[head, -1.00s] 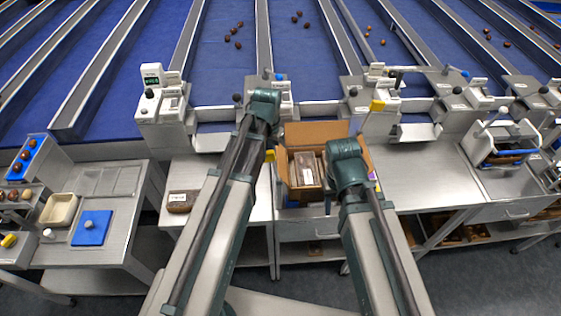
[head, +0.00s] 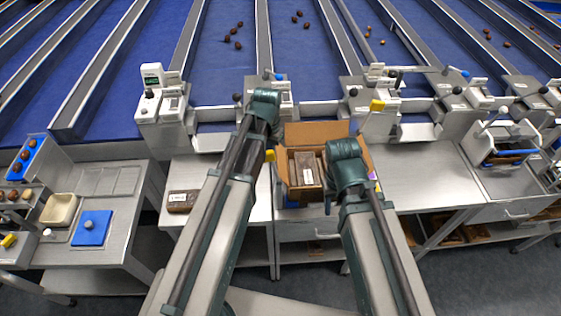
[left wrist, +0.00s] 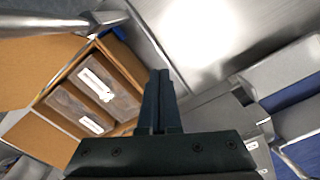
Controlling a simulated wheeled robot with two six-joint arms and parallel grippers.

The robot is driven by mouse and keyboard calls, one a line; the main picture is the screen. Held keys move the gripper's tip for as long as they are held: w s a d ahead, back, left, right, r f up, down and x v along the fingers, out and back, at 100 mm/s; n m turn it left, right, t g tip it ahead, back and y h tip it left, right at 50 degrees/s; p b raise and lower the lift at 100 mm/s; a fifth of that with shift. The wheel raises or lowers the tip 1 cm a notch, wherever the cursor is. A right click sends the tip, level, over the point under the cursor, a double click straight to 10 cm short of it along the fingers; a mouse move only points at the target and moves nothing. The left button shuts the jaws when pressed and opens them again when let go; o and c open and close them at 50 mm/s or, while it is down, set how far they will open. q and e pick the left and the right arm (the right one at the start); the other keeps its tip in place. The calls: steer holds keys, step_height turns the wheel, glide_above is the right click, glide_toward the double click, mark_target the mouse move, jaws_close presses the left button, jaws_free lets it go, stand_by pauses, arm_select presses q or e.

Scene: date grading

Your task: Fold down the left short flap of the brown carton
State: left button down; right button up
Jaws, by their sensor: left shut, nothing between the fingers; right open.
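The brown carton (head: 291,190) stands open on the metal bench, with packs inside that carry white labels. Its far flap (head: 312,132) stands up, and a narrow strip of the left short flap (head: 281,163) shows at its left side. The carton also shows in the left wrist view (left wrist: 118,64), with brown flaps spread open. My left gripper (left wrist: 160,98) is shut and empty beside the carton; I cannot tell whether it touches a flap. In the head view its fingers are mostly hidden. My right gripper is open beside the carton's right part, its fingers largely hidden by my right wrist.
A dark labelled pack (head: 182,201) lies on the bench left of the carton. White weighing units (head: 160,105) line the back edge. Bare bench (head: 425,180) lies to the right. A cream tray (head: 60,209) and blue mat (head: 92,228) sit at far left.

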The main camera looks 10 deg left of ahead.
arm_select(q)
steer(key=w+d, duration=0.2)
steer(key=d, duration=0.5)
steer(key=shift+r+p, duration=0.3)
stand_by(0.4)
steer(key=shift+d, duration=0.1)
steer(key=shift+w+d, duration=0.2)
steer(key=shift+d, duration=0.35)
steer(key=shift+w+d, duration=0.15)
steer(key=shift+d, duration=0.35)
steer(key=shift+f, duration=0.1)
steer(key=shift+f+b, duration=1.9)
steer(key=shift+b, duration=0.1)
step_height(320, 180, up, 11)
steer(key=p, duration=1.1)
steer(key=shift+r, duration=0.15)
